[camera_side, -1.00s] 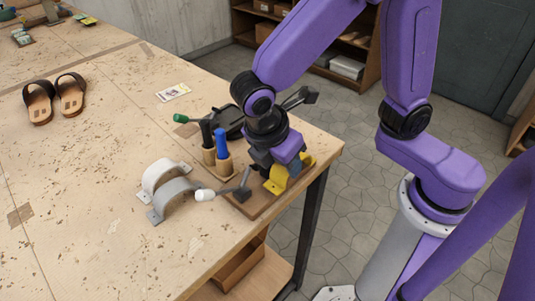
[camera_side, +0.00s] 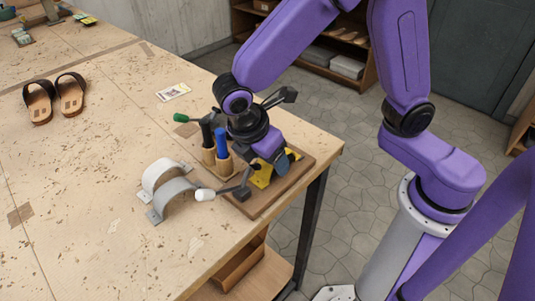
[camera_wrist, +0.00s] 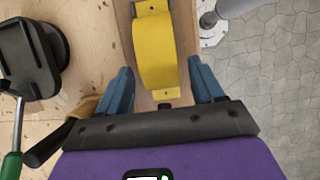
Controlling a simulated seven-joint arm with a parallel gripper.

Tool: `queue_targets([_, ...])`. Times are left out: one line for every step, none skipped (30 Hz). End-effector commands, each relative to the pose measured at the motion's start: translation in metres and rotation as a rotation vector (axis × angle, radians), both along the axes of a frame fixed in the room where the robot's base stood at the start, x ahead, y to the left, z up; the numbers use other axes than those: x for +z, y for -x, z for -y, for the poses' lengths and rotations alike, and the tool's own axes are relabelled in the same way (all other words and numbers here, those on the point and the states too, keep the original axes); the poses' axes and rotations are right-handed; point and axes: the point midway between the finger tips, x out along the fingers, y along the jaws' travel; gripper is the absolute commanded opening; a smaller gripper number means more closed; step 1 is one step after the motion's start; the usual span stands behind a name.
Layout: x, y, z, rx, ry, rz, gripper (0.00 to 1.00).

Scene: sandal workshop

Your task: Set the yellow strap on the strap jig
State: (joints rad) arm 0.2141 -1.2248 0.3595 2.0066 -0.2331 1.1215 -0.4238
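The yellow strap (camera_side: 262,178) is an arched band with holed end tabs. It appears to rest on the brown wooden board (camera_side: 253,207), which seems to be the strap jig, at the table corner. In the wrist view the strap (camera_wrist: 155,50) runs lengthwise between my blue fingers, with the board (camera_wrist: 185,30) under it. My gripper (camera_wrist: 162,82) is open, with a gap on each side of the strap. In the side view my gripper (camera_side: 277,163) is low over the strap and hides part of it.
A green handle (camera_side: 181,118) lies behind. Wooden holders with black and blue tools (camera_side: 221,143) stand close left of my gripper. White (camera_side: 160,171) and grey (camera_side: 172,197) straps stand farther left. Sandals (camera_side: 39,101) lie far left.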

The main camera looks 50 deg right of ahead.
Motion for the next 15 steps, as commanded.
queue_targets([0.0, 0.0, 0.0, 0.0, 0.0, 0.0, 0.67])
queue_targets([0.0, 0.0, 0.0, 0.0, 0.0, 0.0, 0.67])
queue_targets([0.0, 0.0, 0.0, 0.0, 0.0, 0.0, 0.67])
queue_targets([0.0, 0.0, 0.0, 0.0, 0.0, 0.0, 0.67])
queue_targets([0.0, 0.0, 0.0, 0.0, 0.0, 0.0, 0.67])
queue_targets([0.0, 0.0, 0.0, 0.0, 0.0, 0.0, 0.67])
queue_targets([0.001, 0.0, 0.0, 0.0, -0.001, 0.0, 0.67])
queue_targets([0.002, 0.0, 0.0, -0.001, -0.001, 0.001, 0.67])
queue_targets([0.004, 0.0, 0.0, -0.001, -0.002, 0.001, 0.67])
queue_targets([0.006, 0.0, -0.002, -0.001, -0.001, 0.001, 0.67])
queue_targets([0.009, 0.0, -0.003, 0.001, -0.002, 0.002, 0.67])
queue_targets([0.014, 0.0, -0.005, 0.001, -0.003, 0.003, 0.67])
queue_targets([0.018, 0.0, -0.007, 0.0, -0.003, 0.003, 0.67])
queue_targets([0.023, 0.0, -0.009, 0.001, -0.005, 0.004, 0.67])
queue_targets([0.029, 0.0, -0.012, 0.002, -0.005, 0.004, 0.67])
